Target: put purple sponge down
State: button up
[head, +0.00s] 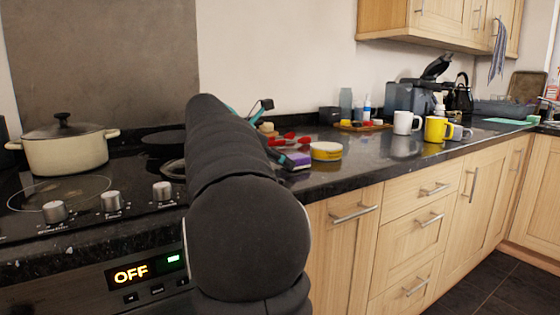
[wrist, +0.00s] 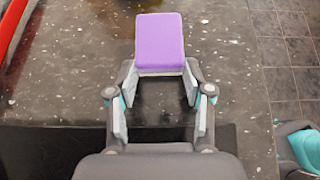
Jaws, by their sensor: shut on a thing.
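The purple sponge (wrist: 160,42) is a small block with a purple top and a paler lower edge. In the wrist view my gripper (wrist: 160,75) is shut on its near end, one finger on each side. In the head view the sponge (head: 298,160) shows just right of my arm, low over or on the dark speckled counter (head: 340,175), partly hidden by the gripper. I cannot tell whether it touches the counter.
A yellow round tin (head: 325,151) stands close to the right of the sponge. Red-topped items (head: 290,139) lie behind. White mug (head: 406,123) and yellow mug (head: 437,129) stand farther right. The hob with a cream pot (head: 64,150) is left. The counter's front edge is near.

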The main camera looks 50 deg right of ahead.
jog(key=shift+f, duration=0.15)
jog(key=o, duration=1.2)
jog(key=shift+w+a+r, duration=0.1)
jog(key=shift+a+r, duration=0.1)
jog(key=shift+r, duration=0.2)
jog(key=p+v, duration=0.1)
jog(key=v, duration=1)
jog(key=shift+a+r, duration=0.1)
jog(key=shift+a, duration=0.1)
